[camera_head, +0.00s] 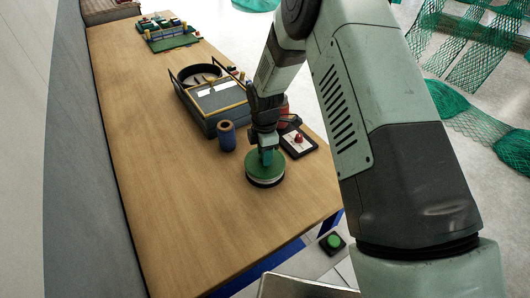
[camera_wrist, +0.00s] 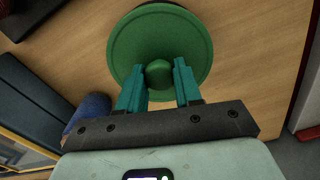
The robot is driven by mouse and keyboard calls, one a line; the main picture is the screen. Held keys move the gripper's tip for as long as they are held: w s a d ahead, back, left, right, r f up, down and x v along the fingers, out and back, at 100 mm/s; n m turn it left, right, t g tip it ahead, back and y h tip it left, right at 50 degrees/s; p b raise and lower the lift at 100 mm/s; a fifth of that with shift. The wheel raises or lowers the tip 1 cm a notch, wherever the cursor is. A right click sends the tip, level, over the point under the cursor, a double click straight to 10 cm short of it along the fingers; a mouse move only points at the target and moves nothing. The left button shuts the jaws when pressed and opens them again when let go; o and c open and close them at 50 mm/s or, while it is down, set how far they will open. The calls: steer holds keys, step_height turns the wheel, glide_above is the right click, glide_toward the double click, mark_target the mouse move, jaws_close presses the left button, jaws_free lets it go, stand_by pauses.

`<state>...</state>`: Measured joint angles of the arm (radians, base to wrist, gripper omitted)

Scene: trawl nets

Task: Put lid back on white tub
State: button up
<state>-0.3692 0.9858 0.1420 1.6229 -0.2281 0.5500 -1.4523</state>
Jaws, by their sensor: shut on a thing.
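The green round lid (camera_head: 276,166) has a knob (camera_wrist: 158,73) at its middle. In the head view it sits on or just over the white tub, of which only a thin pale band (camera_head: 266,182) shows below the lid's rim. My gripper (camera_head: 267,156) points down at the lid, and in the wrist view its teal fingertips (camera_wrist: 160,76) stand on either side of the knob, shut on it. The lid (camera_wrist: 137,48) hides the tub in the wrist view. I cannot tell whether the lid is fully seated.
A blue spool (camera_head: 227,136) stands just left of the lid. A dark toolbox (camera_head: 212,104) lies behind it, and a tray with a red knob (camera_head: 298,140) is at the right near the table edge. The wooden table (camera_head: 180,215) is clear at front left.

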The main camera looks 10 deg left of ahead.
steer(key=o, duration=1.6)
steer(key=shift+r, duration=3.5)
jaws_close()
